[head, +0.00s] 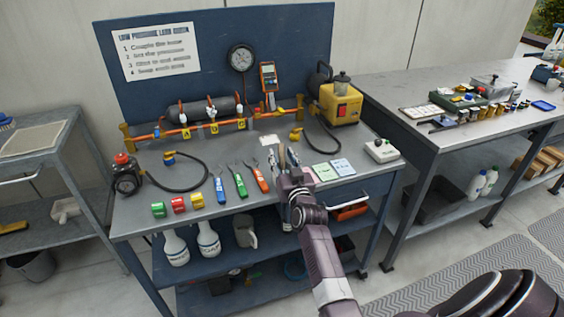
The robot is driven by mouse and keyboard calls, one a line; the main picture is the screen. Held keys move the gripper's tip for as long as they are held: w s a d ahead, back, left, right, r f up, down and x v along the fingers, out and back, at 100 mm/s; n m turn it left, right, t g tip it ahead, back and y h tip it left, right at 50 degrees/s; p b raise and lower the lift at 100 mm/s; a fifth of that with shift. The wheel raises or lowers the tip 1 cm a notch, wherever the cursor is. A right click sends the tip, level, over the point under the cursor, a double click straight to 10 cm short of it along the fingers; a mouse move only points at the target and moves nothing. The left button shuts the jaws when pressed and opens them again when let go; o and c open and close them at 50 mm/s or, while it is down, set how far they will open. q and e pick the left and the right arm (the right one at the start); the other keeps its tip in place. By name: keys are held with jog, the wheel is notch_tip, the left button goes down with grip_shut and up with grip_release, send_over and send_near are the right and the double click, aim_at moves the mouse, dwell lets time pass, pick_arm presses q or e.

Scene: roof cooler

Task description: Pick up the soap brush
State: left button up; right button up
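My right gripper (284,160) reaches over the front of the grey bench from below, right of the orange-handled tool (260,178). Its fingers are small and seen from behind, so I cannot tell whether they are open or shut. A slim tan and dark piece (282,154) shows at the fingertips. It may be the soap brush, but the gripper hides most of it, and I cannot tell whether they touch. My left gripper is not in view.
Blue (220,188) and green (239,182) tools lie left of my gripper. Two cards (334,169) and a white box (381,150) lie to its right. A pipe rig (210,125) and yellow pump (340,104) stand behind. Spray bottles (208,240) sit on the lower shelf.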

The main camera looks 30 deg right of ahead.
jog(key=shift+w+d, duration=0.15)
jog(key=shift+w, duration=0.25)
grip_shut()
jog(key=shift+r, duration=0.1)
